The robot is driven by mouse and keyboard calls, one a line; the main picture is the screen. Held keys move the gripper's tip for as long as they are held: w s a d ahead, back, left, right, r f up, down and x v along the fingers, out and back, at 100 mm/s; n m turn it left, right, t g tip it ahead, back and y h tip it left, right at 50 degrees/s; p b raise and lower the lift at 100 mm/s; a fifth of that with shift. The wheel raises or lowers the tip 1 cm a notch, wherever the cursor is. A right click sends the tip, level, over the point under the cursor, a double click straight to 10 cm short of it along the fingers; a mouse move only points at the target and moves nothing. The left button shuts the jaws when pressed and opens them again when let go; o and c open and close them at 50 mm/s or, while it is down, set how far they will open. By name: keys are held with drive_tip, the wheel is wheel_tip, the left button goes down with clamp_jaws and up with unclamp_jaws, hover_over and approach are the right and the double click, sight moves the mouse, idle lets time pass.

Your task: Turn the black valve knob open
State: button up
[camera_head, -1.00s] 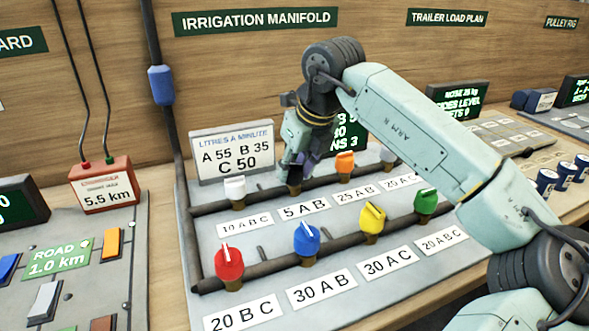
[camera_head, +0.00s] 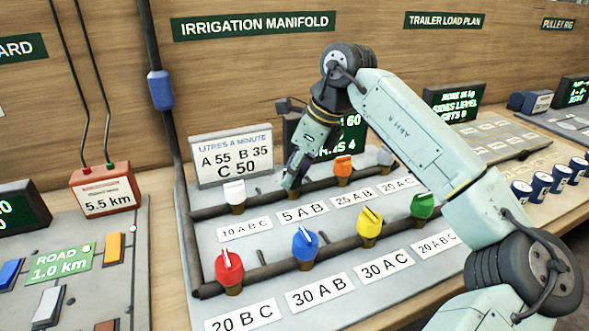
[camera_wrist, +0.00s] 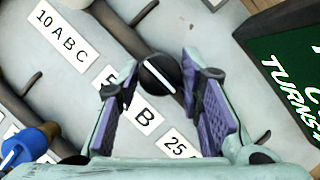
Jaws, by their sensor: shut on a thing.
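The black valve knob (camera_wrist: 158,73) sits between the two fingers of my gripper (camera_wrist: 163,98) in the wrist view. A white line on its round top slants from upper left to lower right, roughly along the row of labels. In the head view my gripper (camera_head: 292,183) reaches down onto the rear pipe above the label "5 A B" (camera_head: 303,212), and its fingers hide most of the knob. The fingers are shut on the knob.
The white knob (camera_head: 235,194) and orange knob (camera_head: 343,170) flank my gripper on the rear pipe. Red (camera_head: 229,269), blue (camera_head: 305,243), yellow (camera_head: 369,223) and green (camera_head: 422,206) knobs stand in front.

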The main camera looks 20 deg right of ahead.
idle(0.3)
drive_tip(key=o, duration=1.1)
drive_tip(key=shift+o, duration=0.2)
drive_tip(key=v, duration=1.2)
